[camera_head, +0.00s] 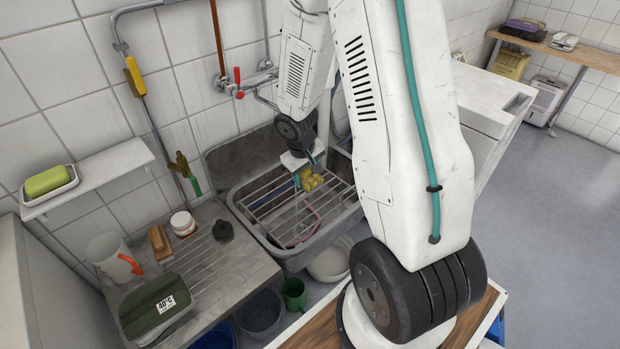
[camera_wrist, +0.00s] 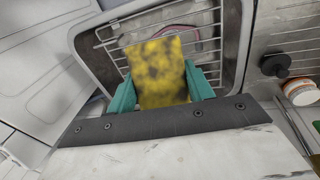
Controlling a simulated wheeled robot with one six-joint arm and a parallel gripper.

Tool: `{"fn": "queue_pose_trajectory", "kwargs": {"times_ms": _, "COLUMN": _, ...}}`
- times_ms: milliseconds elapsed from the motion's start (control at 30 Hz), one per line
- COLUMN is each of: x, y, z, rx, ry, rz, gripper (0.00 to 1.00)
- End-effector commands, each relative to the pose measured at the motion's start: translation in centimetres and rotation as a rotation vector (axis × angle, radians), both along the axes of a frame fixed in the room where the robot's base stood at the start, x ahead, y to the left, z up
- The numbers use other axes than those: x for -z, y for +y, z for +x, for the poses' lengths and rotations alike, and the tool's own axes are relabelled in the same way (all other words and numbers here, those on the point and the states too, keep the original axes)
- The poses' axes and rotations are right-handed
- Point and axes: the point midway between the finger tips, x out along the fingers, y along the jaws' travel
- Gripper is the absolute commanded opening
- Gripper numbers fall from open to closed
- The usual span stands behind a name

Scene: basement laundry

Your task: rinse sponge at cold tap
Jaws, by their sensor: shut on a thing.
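My gripper (camera_head: 308,178) hangs over the grey sink (camera_head: 262,247) at the wall. Its teal fingers (camera_wrist: 162,92) are shut on a yellow sponge (camera_wrist: 158,70) with dark stains, in the wrist view. The sponge shows small and yellow in the head view (camera_head: 313,182), above the wire rack (camera_head: 270,202) across the sink. I cannot tell whether it touches the rack. The wall tap (camera_head: 258,80) has a red handle (camera_head: 238,82) on its left; its right side is hidden by my arm, and no cold handle shows. No running water is visible.
A green soap bar (camera_head: 48,181) lies on the wall shelf. Buckets (camera_head: 260,313) stand below.

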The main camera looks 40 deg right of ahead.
Motion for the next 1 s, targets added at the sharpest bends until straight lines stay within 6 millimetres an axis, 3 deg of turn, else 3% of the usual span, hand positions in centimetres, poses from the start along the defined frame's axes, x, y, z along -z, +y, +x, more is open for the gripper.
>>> {"fn": "queue_pose_trajectory", "kwargs": {"times_ms": 600, "x": 1.1, "y": -2.2, "z": 5.1, "rx": 0.002, "ry": 0.0, "rz": 0.0, "gripper": 0.27}}
{"fn": "queue_pose_trajectory", "kwargs": {"times_ms": 1000, "x": 1.2, "y": -2.5, "z": 5.7, "rx": 0.0, "ry": 0.0, "rz": 0.0, "gripper": 0.27}}
